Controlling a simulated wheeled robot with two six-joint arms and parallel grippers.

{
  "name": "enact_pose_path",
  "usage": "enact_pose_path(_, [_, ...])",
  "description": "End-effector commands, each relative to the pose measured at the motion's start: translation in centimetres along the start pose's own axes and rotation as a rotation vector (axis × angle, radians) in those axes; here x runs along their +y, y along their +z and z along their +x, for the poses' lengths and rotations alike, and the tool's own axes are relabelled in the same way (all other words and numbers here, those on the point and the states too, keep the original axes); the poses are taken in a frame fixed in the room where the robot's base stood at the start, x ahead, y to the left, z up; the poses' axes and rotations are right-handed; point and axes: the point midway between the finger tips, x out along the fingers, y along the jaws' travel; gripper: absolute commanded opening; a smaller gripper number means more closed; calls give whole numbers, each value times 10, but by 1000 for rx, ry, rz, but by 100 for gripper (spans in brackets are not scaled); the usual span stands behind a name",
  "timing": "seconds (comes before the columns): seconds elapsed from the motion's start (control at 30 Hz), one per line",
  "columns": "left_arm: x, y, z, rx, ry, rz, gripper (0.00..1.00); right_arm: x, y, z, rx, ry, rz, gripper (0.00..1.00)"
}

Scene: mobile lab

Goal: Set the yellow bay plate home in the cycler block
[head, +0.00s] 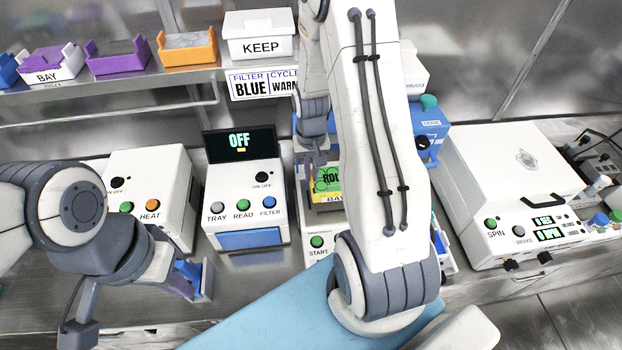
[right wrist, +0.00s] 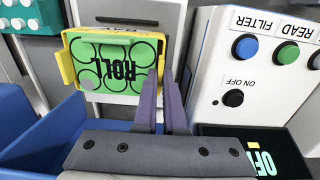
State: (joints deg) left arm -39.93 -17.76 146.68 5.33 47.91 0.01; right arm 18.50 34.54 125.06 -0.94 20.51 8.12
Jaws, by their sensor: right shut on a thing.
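The yellow bay plate (head: 317,198) has a green face marked ROLL with round wells; it also shows in the right wrist view (right wrist: 72,75). My right gripper (right wrist: 160,100) is shut on one edge of it. In the head view the right gripper (head: 318,160) is at the plate's far side, and my right arm hides part of the plate. The plate is over the white cycler block (head: 317,255) with the green START button. I cannot tell whether it touches the block.
A white reader (head: 240,215) with an OFF screen stands left of the cycler block, and a HEAT box (head: 150,190) stands further left. A spin machine (head: 510,190) is at the right. A shelf (head: 110,85) at the back holds several coloured bays and a KEEP box (head: 258,40).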

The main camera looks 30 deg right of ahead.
Motion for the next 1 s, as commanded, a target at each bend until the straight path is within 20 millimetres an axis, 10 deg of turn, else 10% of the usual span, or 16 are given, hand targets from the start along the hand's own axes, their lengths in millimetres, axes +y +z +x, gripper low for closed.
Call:
enact_pose_path(0.6, [1,-1,-14,0,0,3,0,0,-2,40,3,0,1,0])
enact_pose_path(0.7, [1,-1,-14,0,0,3,0,0,-2,40,3,0,1,38])
enact_pose_path(1.0, [1,-1,-14,0,0,2,0,0,-1,40,2,0,1,38])
